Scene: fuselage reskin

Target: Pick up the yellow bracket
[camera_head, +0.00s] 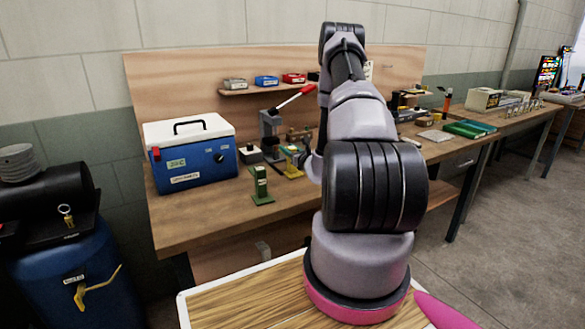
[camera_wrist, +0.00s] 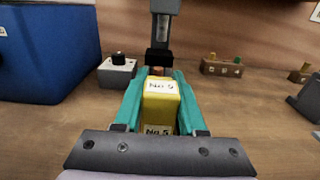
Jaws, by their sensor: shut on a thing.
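The yellow bracket (camera_wrist: 160,95) is in the middle of the wrist view, with white "No. 5" labels on its top and near face. My gripper (camera_wrist: 158,88) is shut on it, with one teal finger along each side. In the head view the yellow bracket (camera_head: 291,160) stands upright at the workbench, in front of the grey press. My arm hides most of the gripper there.
The grey press (camera_head: 270,135) with a red lever stands just behind the bracket. A green bracket (camera_head: 260,184) stands nearer the bench's front edge. A blue and white box (camera_head: 191,155) is to the left. A small grey switch box (camera_wrist: 117,70) is close by on the left.

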